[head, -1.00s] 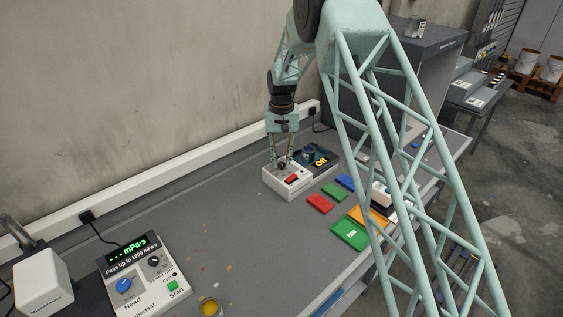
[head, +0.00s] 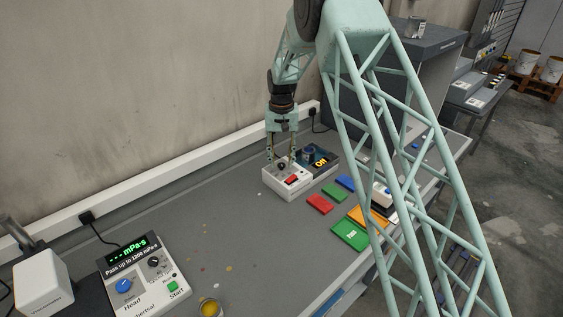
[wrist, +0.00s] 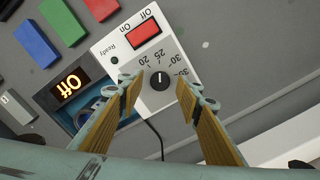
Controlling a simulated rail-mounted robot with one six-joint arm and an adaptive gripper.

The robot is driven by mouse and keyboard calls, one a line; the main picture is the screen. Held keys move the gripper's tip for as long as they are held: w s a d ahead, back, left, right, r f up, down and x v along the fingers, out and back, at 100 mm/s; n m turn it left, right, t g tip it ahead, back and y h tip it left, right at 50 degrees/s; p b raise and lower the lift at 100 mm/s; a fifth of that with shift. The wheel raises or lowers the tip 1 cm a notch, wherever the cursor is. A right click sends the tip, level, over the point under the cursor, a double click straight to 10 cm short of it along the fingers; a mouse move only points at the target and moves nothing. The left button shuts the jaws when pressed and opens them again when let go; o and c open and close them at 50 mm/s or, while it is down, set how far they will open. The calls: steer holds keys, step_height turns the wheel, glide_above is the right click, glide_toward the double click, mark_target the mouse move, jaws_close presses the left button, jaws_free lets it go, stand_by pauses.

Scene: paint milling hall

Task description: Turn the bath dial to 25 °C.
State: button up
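The bath dial (wrist: 160,81) is a small black knob with a white pointer line on a grey scale plate of the white control box (head: 286,190). In the wrist view the pointer faces the top of the picture, toward the 25 end of the printed numbers; the exact mark is hard to read. My gripper (wrist: 167,93) is open, one finger on each side of the dial, with visible gaps between both and the knob. In the head view, my gripper (head: 280,157) is pointed down over the box.
Coloured blocks, including a red one (head: 320,204), lie nearby. A viscometer panel (head: 145,275) is front left.

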mark_target(282, 164)
step_height(282, 164, up, 12)
steer(key=shift+f, duration=0.25)
stand_by(0.4)
stand_by(0.4)
